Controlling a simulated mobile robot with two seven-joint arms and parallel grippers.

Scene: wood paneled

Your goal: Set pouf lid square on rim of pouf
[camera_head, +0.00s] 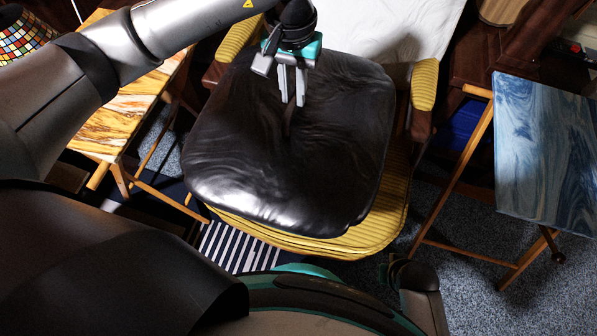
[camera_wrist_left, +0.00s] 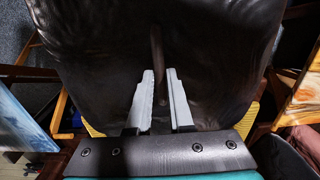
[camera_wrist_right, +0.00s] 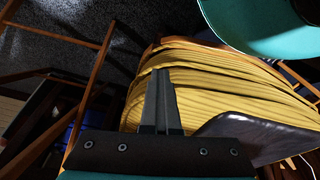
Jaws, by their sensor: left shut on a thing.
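The pouf lid (camera_head: 300,150) is a dark, glossy leather square with rounded corners, in the middle of the head view. My left gripper (camera_head: 291,102) is shut on the raised strap of the lid; the left wrist view shows the strap (camera_wrist_left: 157,50) between the fingers (camera_wrist_left: 160,78). The lid lies over a yellow ribbed seat or cushion (camera_head: 375,235), whose front edge shows below it. Whether they touch is unclear. I cannot make out a separate pouf or its rim. My right gripper (camera_wrist_right: 162,75) looks shut and empty, near the yellow ribbed side (camera_wrist_right: 215,85) and a lid corner (camera_wrist_right: 255,135).
Yellow padded armrests (camera_head: 424,86) flank the lid. A marbled wooden table (camera_head: 130,115) stands left and a blue swirled folding table (camera_head: 545,150) right. A white surface (camera_head: 400,30) is behind. Speckled carpet (camera_head: 450,225) lies open at lower right.

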